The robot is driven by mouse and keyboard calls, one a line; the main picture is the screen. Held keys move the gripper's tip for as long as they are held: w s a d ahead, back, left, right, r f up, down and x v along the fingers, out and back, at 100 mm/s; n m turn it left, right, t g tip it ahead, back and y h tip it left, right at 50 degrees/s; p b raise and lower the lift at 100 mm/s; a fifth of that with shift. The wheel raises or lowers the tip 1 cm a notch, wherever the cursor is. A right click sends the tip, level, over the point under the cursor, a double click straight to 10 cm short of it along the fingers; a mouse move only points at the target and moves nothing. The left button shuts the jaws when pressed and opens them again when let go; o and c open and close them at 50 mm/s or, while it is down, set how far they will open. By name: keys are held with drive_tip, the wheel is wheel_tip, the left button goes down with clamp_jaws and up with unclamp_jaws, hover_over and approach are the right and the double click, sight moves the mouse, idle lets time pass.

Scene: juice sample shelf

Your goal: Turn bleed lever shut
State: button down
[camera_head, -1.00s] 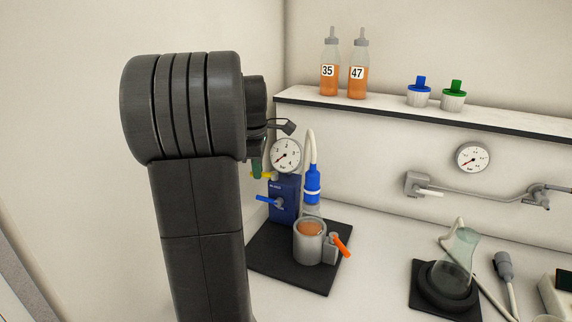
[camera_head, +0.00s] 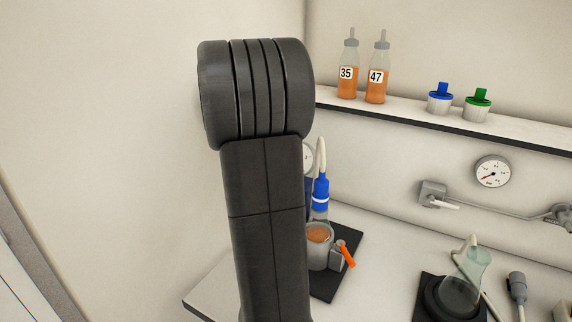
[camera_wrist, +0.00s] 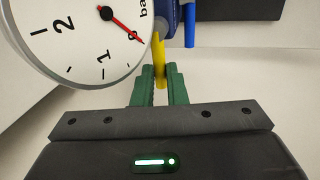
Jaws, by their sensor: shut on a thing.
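In the wrist view, my gripper (camera_wrist: 160,82) has its two green fingers closed on a yellow lever (camera_wrist: 158,55). The lever points down in the picture, between the fingertips, from the blue unit (camera_wrist: 168,14). A blue lever (camera_wrist: 189,25) hangs to its right, apart from the fingers. A round gauge (camera_wrist: 75,35) with a red needle fills the upper left. In the head view my arm hides the gripper, the yellow lever and most of the blue unit. No label shows which lever is the bleed lever.
In the head view, a grey cup (camera_head: 319,253) with orange liquid and an orange lever (camera_head: 346,254) stands on a black mat (camera_head: 327,285). A blue-collared hose fitting (camera_head: 320,193) is above it. Bottles 35 (camera_head: 347,82) and 47 (camera_head: 376,84) stand on the shelf. A flask (camera_head: 465,268) is at right.

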idle(0.4)
drive_tip(key=c, duration=1.5)
unclamp_jaws()
drive_tip(key=shift+o, duration=0.2)
drive_tip(key=shift+r, duration=0.1)
wheel_tip(320, 180, up, 13)
drive_tip(key=s+a, duration=0.1)
drive_tip(key=s, duration=0.1)
drive_tip(key=shift+s+a+r+p, duration=0.15)
drive_tip(key=shift+r+p, duration=0.05)
drive_tip(key=shift+p, duration=0.15)
drive_tip(key=shift+f, duration=0.1)
drive_tip(key=f, duration=0.4)
drive_tip(key=w+d+f, duration=0.1)
drive_tip(key=f, duration=0.4)
drive_tip(key=w+f, duration=0.1)
drive_tip(key=f, duration=0.3)
drive_tip(key=shift+w+d+f+b, duration=0.2)
drive_tip(key=shift+f+b, duration=0.1)
drive_tip(key=shift+b, duration=0.05)
drive_tip(key=shift+r, duration=0.1)
